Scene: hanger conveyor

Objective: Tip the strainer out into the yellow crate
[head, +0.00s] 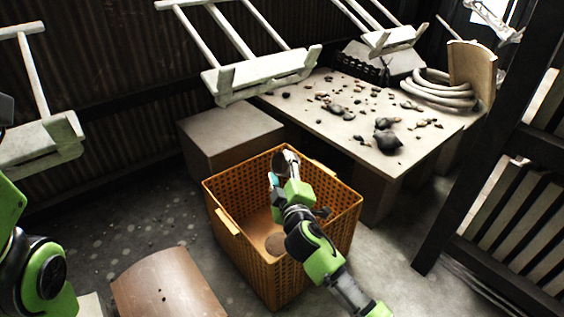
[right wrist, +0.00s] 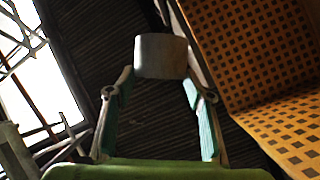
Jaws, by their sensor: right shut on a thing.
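The yellow crate (head: 222,232), orange-yellow with perforated walls, stands open on the floor in the middle of the head view. My right gripper (head: 279,177) is over the crate, near its back rim. It is shut on a small dark, rounded thing with a pale edge, probably the strainer (head: 285,161). In the right wrist view a grey-brown piece of it (right wrist: 161,56) sits between the fingertips of the right gripper (right wrist: 160,75). I cannot see what the strainer holds. My left gripper is out of view.
A table (head: 300,100) behind the crate carries scattered dark stones, a coiled hose (head: 437,92) and a black crate (head: 358,68). A box (head: 228,140) stands behind left. White hanger frames (head: 262,72) hang above. A brown curved panel (head: 168,285) lies front left.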

